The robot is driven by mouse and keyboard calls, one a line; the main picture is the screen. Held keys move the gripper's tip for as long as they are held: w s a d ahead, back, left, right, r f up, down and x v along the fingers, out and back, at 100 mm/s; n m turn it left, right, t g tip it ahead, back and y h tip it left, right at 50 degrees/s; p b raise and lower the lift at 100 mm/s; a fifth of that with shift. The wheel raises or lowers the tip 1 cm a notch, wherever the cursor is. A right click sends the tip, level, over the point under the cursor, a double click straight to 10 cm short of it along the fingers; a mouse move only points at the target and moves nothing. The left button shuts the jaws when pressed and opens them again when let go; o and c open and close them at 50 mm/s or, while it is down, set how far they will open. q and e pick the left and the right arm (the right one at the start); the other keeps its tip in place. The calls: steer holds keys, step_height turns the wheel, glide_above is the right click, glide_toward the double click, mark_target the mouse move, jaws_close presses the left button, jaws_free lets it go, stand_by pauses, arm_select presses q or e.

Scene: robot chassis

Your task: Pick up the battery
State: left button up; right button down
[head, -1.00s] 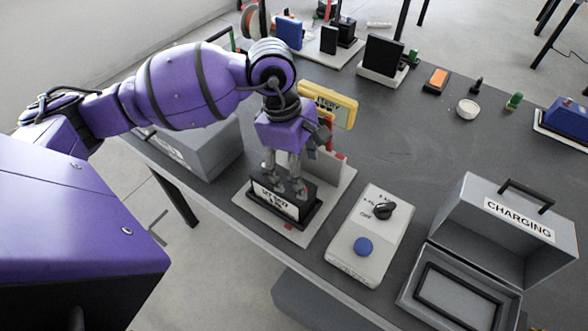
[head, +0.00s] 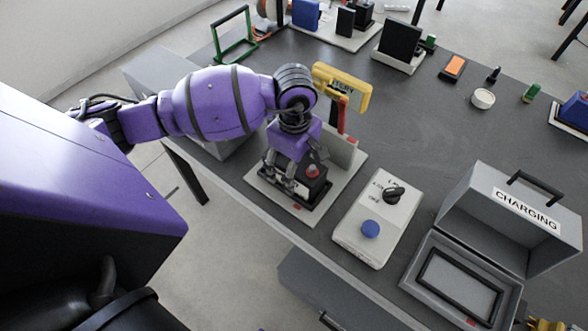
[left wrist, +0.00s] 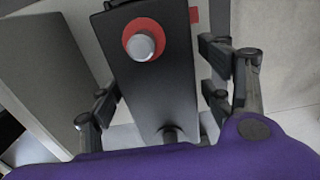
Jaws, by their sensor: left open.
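The battery (head: 316,190) is a black block with a red-ringed terminal. It stands on a pale base plate (head: 300,216) near the table's front edge. In the left wrist view the battery (left wrist: 158,88) fills the middle, its grey post and red ring facing the camera. My left gripper (head: 284,178) is open over the battery's near left part. In the wrist view its fingers (left wrist: 162,100) lie on either side of the battery, with a gap visible at the right; contact at the left is unclear. The arm hides part of the battery. My right gripper is not in view.
A yellow meter (head: 341,88) and an upright grey panel stand just behind the battery. To the right are a control box (head: 352,232) with blue button and black knob, and an open grey CHARGING case (head: 535,240). A grey box (head: 215,140) sits left. The table centre is clear.

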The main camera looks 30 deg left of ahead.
arm_select(q)
steer(key=shift+c, duration=0.5)
jaws_close()
steer(key=shift+w+r, duration=0.15)
steer(key=shift+r, duration=0.1)
steer(key=shift+r, duration=0.25)
step_height(320, 180, up, 2)
steer(key=shift+w+r, duration=0.1)
steer(key=s+r, duration=0.1)
steer(key=s+d+r, duration=0.1)
steer(key=r, duration=0.1)
steer(key=s+d+r, duration=0.1)
steer(key=r, duration=0.1)
steer(key=shift+s+d+r, duration=0.25)
steer(key=shift+s, duration=0.1)
steer(key=s+d+r, duration=0.4)
steer(key=s+d, duration=0.1)
steer(key=s, duration=0.3)
steer(key=shift+d+r, duration=0.2)
steer(key=shift+r, duration=0.1)
